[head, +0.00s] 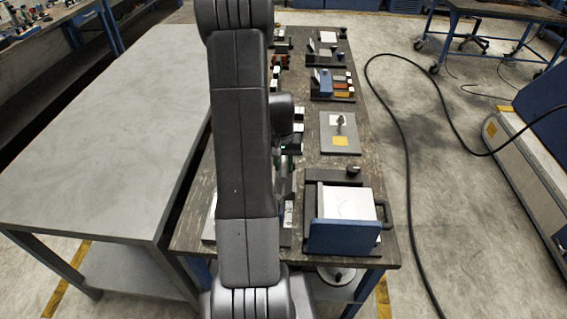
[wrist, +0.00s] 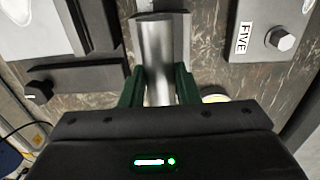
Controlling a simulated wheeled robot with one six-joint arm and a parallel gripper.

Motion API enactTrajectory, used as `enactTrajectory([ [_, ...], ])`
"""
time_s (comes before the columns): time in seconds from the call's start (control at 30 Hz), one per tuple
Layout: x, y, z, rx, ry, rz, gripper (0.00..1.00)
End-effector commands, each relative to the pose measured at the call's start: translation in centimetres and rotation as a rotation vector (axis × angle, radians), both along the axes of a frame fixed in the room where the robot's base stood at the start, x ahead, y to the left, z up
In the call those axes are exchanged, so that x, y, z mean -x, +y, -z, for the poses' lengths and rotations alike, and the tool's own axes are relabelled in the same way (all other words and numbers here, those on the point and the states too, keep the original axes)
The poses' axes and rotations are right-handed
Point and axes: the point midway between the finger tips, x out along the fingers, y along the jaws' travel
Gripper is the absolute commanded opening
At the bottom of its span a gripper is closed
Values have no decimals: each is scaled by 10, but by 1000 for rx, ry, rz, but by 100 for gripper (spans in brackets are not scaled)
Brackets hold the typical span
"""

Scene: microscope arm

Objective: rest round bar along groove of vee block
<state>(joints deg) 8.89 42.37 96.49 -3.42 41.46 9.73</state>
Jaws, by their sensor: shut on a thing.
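In the wrist view my gripper (wrist: 158,76) has its two green fingers closed on the sides of a smooth silver round bar (wrist: 155,45). The bar runs away from the gripper toward the top of the picture. Wider grey metal shows beside and beyond the bar at the top, but I cannot tell whether it is the vee block or whether the bar touches it. In the head view my arm hides the bar and most of the gripper.
A dark workbench (head: 190,240) carries several fixtures along its length. A blue-fronted box (head: 345,237) stands at its near right, with a grey plate (head: 340,146) beyond. In the wrist view, a plate marked FIVE (wrist: 267,30) with a bolt lies right, and a dark-knobbed fixture (wrist: 75,80) left.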

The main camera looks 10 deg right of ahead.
Motion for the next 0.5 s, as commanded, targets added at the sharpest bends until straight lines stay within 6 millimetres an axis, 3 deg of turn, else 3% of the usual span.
enactTrajectory([
  [0.5,0,0,35,0,-1,0,0],
])
